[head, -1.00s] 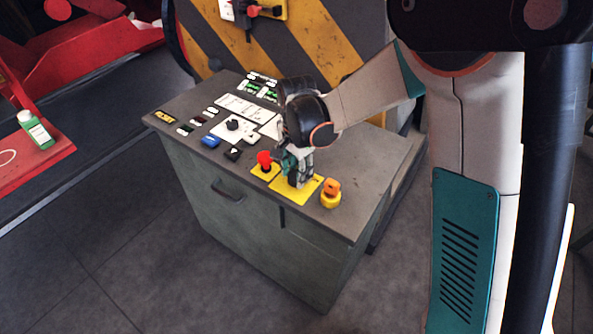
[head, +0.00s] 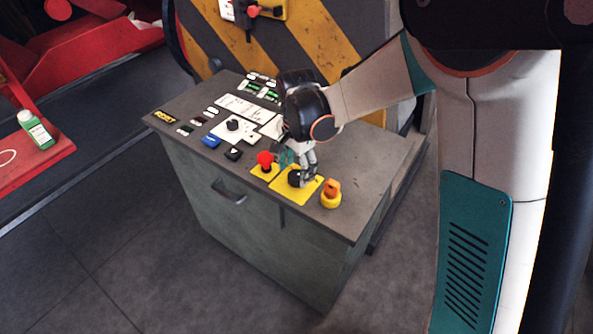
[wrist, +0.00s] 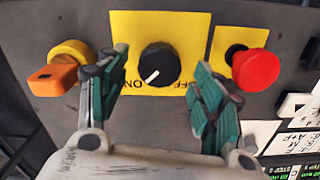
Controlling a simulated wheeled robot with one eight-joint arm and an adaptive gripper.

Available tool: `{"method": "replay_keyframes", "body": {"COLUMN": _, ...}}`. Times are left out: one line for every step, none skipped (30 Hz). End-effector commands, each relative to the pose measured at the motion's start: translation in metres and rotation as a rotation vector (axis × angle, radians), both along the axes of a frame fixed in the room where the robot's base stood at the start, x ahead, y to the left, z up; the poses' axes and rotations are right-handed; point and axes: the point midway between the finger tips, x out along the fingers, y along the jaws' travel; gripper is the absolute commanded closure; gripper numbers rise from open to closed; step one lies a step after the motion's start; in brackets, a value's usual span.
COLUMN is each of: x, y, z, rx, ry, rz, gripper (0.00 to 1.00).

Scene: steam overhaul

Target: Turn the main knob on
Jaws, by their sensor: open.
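The main knob is the round black knob (wrist: 157,62) on a yellow plate (wrist: 197,32). A white mark on its face points to the lower left in the wrist view. Lettering below it, partly covered by the fingers, looks like ON on the left and OFF on the right. My gripper (wrist: 156,72) is open, with one teal finger on each side of the knob and visible gaps between them. In the head view my gripper (head: 299,168) is over the same plate (head: 283,190), and the knob (head: 294,179) shows between the fingers.
An orange knob on a yellow base (wrist: 52,80) lies close beside the left finger. A red mushroom button (wrist: 255,69) lies close beside the right finger. In the head view, more switches and a blue button (head: 211,141) sit farther left on the grey cabinet top (head: 368,165).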

Motion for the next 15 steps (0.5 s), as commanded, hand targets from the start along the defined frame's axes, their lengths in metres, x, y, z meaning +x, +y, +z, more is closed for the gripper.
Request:
{"method": "replay_keyframes", "body": {"x": -0.001, "y": 0.0, "z": 0.01, "rx": 0.0, "ry": 0.0, "rz": 0.0, "gripper": 0.39}}
{"method": "replay_keyframes", "body": {"x": -0.001, "y": 0.0, "z": 0.015, "rx": 0.0, "ry": 0.0, "rz": 0.0, "gripper": 0.39}}
{"method": "replay_keyframes", "body": {"x": -0.001, "y": 0.0, "z": 0.023, "rx": 0.0, "ry": 0.0, "rz": 0.0, "gripper": 0.39}}
{"method": "replay_keyframes", "body": {"x": -0.001, "y": 0.0, "z": 0.03, "rx": 0.0, "ry": 0.0, "rz": 0.0, "gripper": 0.39}}
{"method": "replay_keyframes", "body": {"x": -0.001, "y": 0.0, "z": 0.036, "rx": 0.0, "ry": 0.0, "rz": 0.0, "gripper": 0.39}}
{"method": "replay_keyframes", "body": {"x": -0.001, "y": 0.0, "z": 0.045, "rx": 0.0, "ry": 0.0, "rz": 0.0, "gripper": 0.39}}
{"method": "replay_keyframes", "body": {"x": -0.001, "y": 0.0, "z": 0.051, "rx": 0.0, "ry": 0.0, "rz": 0.0, "gripper": 0.39}}
{"method": "replay_keyframes", "body": {"x": 0.0, "y": 0.0, "z": 0.057, "rx": 0.0, "ry": 0.0, "rz": 0.0, "gripper": 0.39}}
{"method": "replay_keyframes", "body": {"x": 0.0, "y": 0.0, "z": 0.064, "rx": 0.0, "ry": 0.0, "rz": 0.0, "gripper": 0.39}}
{"method": "replay_keyframes", "body": {"x": -0.001, "y": 0.0, "z": 0.07, "rx": 0.0, "ry": 0.0, "rz": 0.0, "gripper": 0.39}}
{"method": "replay_keyframes", "body": {"x": -0.001, "y": 0.0, "z": 0.075, "rx": 0.0, "ry": 0.0, "rz": 0.0, "gripper": 0.39}}
{"method": "replay_keyframes", "body": {"x": 0.0, "y": 0.0, "z": 0.081, "rx": 0.0, "ry": 0.0, "rz": 0.0, "gripper": 0.39}}
{"method": "replay_keyframes", "body": {"x": 0.0, "y": 0.0, "z": 0.086, "rx": 0.0, "ry": 0.0, "rz": 0.0, "gripper": 0.39}}
{"method": "replay_keyframes", "body": {"x": 0.0, "y": 0.0, "z": 0.089, "rx": 0.0, "ry": 0.0, "rz": 0.0, "gripper": 0.39}}
{"method": "replay_keyframes", "body": {"x": 0.0, "y": 0.0, "z": 0.094, "rx": 0.0, "ry": 0.0, "rz": 0.0, "gripper": 0.39}}
